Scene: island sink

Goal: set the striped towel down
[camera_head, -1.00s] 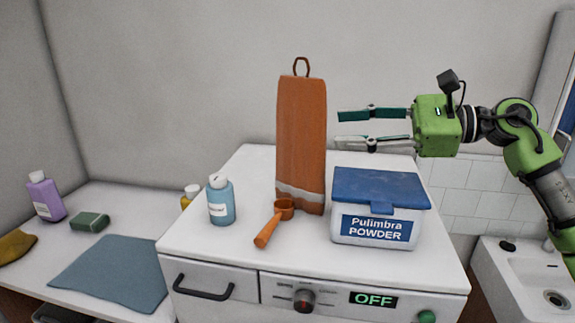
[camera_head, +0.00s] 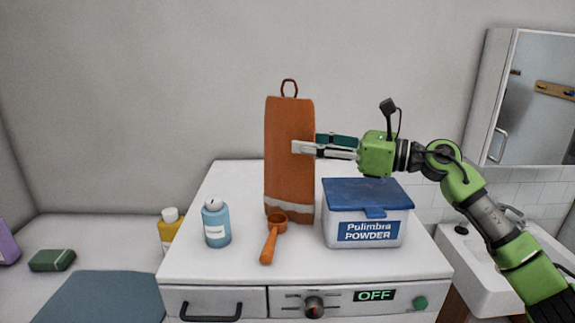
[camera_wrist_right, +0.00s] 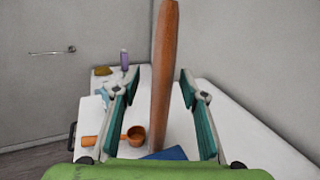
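The striped towel (camera_head: 290,165) is orange with a pale stripe near its bottom and a brown loop on top. It is upright on the white machine top (camera_head: 235,258), behind the orange scoop. My right gripper (camera_head: 305,146) is open around the towel's right part at about mid height, one finger in front and the other passing behind it. In the right wrist view the towel (camera_wrist_right: 164,85) shows edge-on between the two fingers, with a gap on each side. My left gripper is not in view.
A blue-lidded powder box (camera_head: 365,230) stands right of the towel, below my right gripper. The scoop (camera_head: 271,237) and a blue bottle (camera_head: 216,223) are at the front and left.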

